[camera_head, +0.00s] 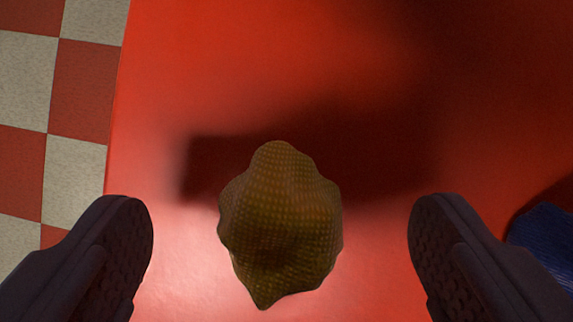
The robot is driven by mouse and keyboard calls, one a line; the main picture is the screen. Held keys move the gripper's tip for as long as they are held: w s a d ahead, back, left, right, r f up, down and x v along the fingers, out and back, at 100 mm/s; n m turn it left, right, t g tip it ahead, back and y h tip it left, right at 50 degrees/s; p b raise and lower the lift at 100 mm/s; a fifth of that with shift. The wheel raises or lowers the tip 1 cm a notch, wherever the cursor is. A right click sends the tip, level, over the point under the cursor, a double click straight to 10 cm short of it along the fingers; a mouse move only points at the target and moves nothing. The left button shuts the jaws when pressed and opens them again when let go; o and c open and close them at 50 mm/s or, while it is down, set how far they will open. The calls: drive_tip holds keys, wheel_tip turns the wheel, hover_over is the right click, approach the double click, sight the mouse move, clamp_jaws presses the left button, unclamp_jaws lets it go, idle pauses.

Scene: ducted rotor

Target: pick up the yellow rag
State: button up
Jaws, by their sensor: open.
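The yellow rag (280,225) is a crumpled, textured, dark yellow lump. It lies on a red surface (230,70) near the lower middle of the view. My gripper (281,225) is open, with one dark finger to the left of the rag and the other to its right. In the picture there is a gap between the rag and each finger, and nothing is held. I cannot tell how far the fingertips are above the surface.
A blue object (545,240) is partly visible at the right edge, beside the right finger. The red surface ends at the left, with a red and white checkered floor (75,90) beyond. The red surface above the rag is clear, partly in shadow.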

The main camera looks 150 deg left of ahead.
drive_tip(key=shift+x, duration=1)
drive_tip(key=shift+r, duration=0.1)
drive_tip(key=shift+c, duration=0.4)
drive_tip(key=c, duration=1.1)
drive_tip(key=shift+o, duration=0.2)
drive_tip(key=shift+r, duration=0.1)
drive_tip(key=shift+r+p, duration=0.3)
drive_tip(key=shift+r, duration=0.25)
wheel_tip(320, 180, up, 2)
drive_tip(key=shift+r+p, duration=0.15)
drive_tip(key=shift+p, duration=0.6)
drive_tip(key=s+r, duration=0.1)
drive_tip(key=s, duration=1.5)
drive_tip(key=shift+r+p, duration=0.25)
drive_tip(key=shift+p, duration=0.2)
